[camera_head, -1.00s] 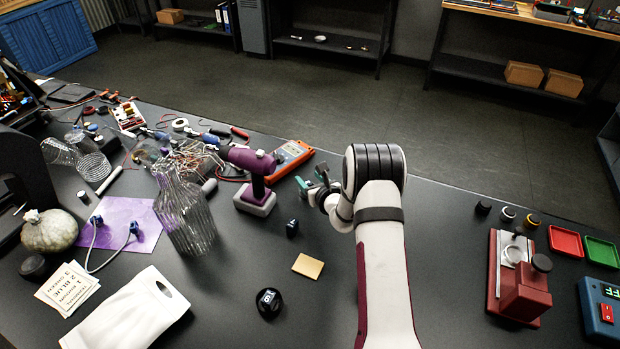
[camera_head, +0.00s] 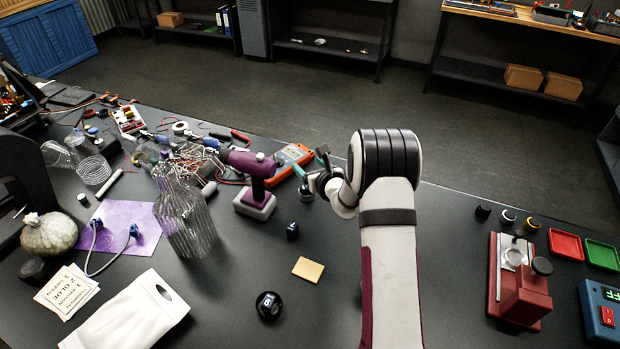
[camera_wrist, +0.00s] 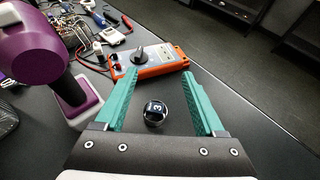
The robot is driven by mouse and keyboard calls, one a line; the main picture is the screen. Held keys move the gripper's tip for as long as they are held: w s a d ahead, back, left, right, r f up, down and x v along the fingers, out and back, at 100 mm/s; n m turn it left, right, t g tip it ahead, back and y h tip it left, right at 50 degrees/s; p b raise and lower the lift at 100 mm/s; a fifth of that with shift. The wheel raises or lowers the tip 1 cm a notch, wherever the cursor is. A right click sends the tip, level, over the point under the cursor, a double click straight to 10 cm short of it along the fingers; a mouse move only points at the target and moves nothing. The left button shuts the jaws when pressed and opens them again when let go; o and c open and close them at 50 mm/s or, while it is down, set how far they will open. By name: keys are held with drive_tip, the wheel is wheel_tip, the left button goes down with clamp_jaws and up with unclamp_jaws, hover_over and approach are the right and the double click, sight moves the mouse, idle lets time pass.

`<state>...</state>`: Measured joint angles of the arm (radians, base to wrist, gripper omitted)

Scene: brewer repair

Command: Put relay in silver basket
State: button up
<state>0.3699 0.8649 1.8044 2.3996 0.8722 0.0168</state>
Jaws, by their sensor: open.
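A small dark cube (camera_head: 292,230) with a light mark stands on the bench and may be the relay; I cannot be sure. My gripper (camera_head: 317,173) is open and empty beside the orange meter, above the bench.
A purple tool (camera_head: 250,180) on a stand and the orange meter (camera_head: 291,160) are close to my gripper. A tall ribbed glass bottle (camera_head: 183,215) stands toward the basket. Another black ball (camera_head: 269,305) and a tan pad (camera_head: 308,270) lie in front. Wires clutter the back left.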

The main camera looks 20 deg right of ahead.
drive_tip(key=shift+r, duration=0.55)
